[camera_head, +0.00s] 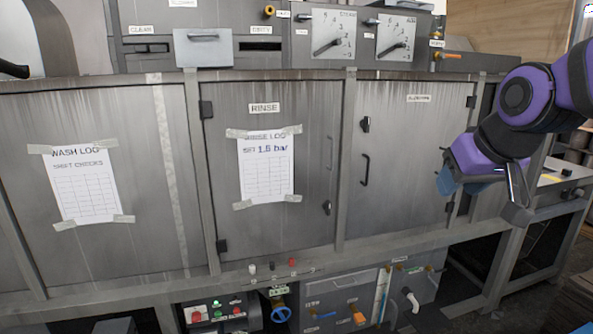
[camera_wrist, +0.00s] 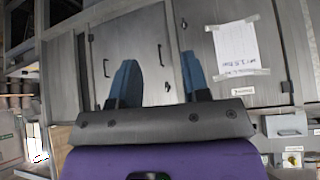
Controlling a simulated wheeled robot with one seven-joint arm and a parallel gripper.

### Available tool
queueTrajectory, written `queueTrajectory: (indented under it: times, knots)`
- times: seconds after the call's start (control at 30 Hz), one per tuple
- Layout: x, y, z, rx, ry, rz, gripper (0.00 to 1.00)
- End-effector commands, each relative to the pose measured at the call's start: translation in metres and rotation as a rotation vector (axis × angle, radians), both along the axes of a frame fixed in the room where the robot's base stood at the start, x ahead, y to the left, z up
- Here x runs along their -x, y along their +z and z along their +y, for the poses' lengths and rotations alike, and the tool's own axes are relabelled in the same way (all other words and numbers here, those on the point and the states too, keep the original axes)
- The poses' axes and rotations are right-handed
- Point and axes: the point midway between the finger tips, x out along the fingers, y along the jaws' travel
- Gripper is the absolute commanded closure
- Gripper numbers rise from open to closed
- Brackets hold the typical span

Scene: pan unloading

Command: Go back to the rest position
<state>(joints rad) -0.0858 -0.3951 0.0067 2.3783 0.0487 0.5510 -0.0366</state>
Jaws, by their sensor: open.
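My gripper (camera_head: 447,181) is at the right of the head view, in front of the right end of the machine. Its blue fingers also show in the wrist view (camera_wrist: 158,68), spread apart with nothing between them. My purple and black arm comes in from the upper right and reaches left and down. In the wrist view the machine's doors appear beyond the fingers, apart from them. No pan is visible in either view.
The grey washing machine has a rinse door (camera_head: 300,110) and a right-hand door (camera_head: 410,130) with a handle. A metal bench (camera_head: 545,212) stands at the right, close to my arm. Dials (camera_head: 333,35) line the top; valves and pipes sit below.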

Motion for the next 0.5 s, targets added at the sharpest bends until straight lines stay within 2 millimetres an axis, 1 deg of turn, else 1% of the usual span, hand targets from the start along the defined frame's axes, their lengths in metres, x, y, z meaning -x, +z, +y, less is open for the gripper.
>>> queueTrajectory:
  times: [0.03, 0.1, 0.2, 0.3, 0.4, 0.5]
  knots:
    - [0.02, 0.004, -0.006, 0.002, -0.012, 0.009, 0.57]
    - [0.044, 0.004, -0.013, 0.007, -0.027, 0.033, 0.57]
    - [0.079, 0.004, -0.022, 0.013, -0.049, 0.065, 0.57]
    - [0.11, 0.001, -0.028, 0.018, -0.069, 0.095, 0.57]
    - [0.133, -0.003, -0.032, 0.022, -0.086, 0.119, 0.57]
    - [0.147, -0.005, -0.035, 0.024, -0.097, 0.136, 0.57]
